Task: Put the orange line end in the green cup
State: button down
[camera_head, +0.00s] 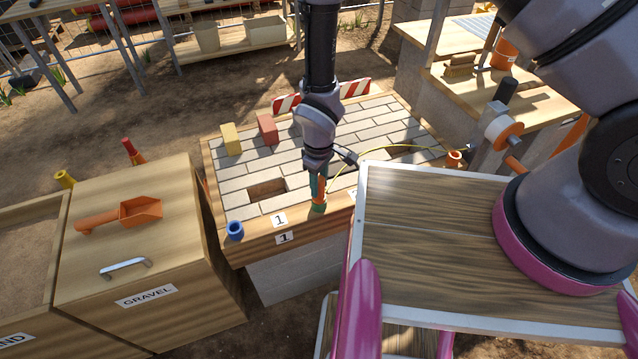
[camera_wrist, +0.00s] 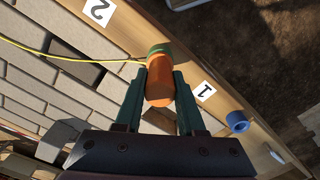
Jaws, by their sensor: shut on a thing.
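My gripper (camera_head: 318,186) points down at the front edge of the brick-topped bench. Its dark green fingers are shut around the orange line end (camera_wrist: 160,82), an orange cylinder between them in the wrist view. The green cup (camera_head: 318,208) is directly below the orange line end on the wooden edge strip. In the wrist view its green rim (camera_wrist: 159,49) shows at the far end of the orange cylinder. They appear in line and close; how deep the end sits in the cup is hidden. A thin yellow line (camera_wrist: 100,62) runs from there across the bricks.
A blue cup (camera_head: 235,231) stands on the same strip to the left, beside the "1" labels. A yellow brick (camera_head: 231,139) and a red brick (camera_head: 267,130) lie at the back. An orange cup (camera_head: 455,158) is at the right edge. A wooden tabletop (camera_head: 430,270) is near my arm.

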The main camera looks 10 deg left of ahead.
jog(key=shift+f, duration=0.2)
jog(key=c, duration=0.5)
grip_release()
jog(key=shift+r, duration=0.1)
